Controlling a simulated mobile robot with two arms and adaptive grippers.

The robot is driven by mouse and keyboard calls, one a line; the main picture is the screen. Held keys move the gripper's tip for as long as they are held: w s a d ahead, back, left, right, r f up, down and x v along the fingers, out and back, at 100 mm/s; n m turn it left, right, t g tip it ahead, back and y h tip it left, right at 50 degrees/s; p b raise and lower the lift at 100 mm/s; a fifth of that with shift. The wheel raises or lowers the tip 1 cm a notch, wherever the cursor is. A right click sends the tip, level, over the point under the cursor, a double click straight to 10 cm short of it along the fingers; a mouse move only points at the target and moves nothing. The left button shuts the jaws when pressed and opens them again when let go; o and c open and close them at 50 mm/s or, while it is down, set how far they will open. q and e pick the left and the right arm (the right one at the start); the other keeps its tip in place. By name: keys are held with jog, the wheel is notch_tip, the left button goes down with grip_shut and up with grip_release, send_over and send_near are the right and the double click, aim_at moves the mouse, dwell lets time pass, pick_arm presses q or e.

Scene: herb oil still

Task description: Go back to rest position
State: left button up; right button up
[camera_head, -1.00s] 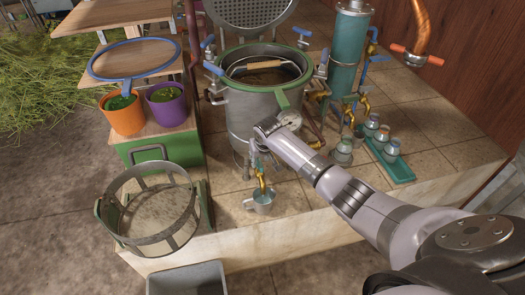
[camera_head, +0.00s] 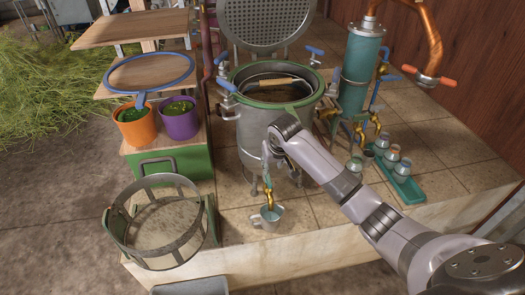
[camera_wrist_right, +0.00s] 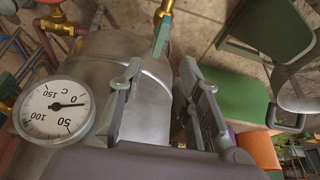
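My right arm reaches in from the lower right of the head view. I cannot tell whether a finger touches the pot. My left gripper is not in view.
A dial gauge (camera_wrist_right: 55,108) is close beside the right gripper. A teal tray (camera_head: 408,190) with several jars is at right. A teal column (camera_head: 361,70) rises behind.

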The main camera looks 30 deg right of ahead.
jog(key=s+f+n+g, duration=0.1)
jog(key=s+f, duration=0.5)
jog(key=f, duration=0.5)
jog(key=s+a+f, duration=0.1)
jog(key=s+f, duration=0.5)
jog(key=f, duration=0.4)
jog(key=s+f+n+g, duration=0.1)
jog(key=s+f, duration=0.5)
jog(key=f, duration=0.5)
jog(key=s+a+f+n, duration=0.1)
jog(key=s+f, duration=0.3)
jog(key=s, duration=0.7)
jog(key=s+a+f+n+g, duration=0.1)
jog(key=s+a+f, duration=0.2)
jog(key=s, duration=0.9)
jog(key=s+a+f+y, duration=0.1)
jog(key=s+a+f, duration=0.2)
jog(key=s+f, duration=0.4)
jog(key=s, duration=0.5)
jog(key=shift+f+n, duration=0.15)
jog(key=shift+n, duration=0.25)
jog(key=shift+w+d, duration=0.15)
jog(key=shift+d, duration=0.05)
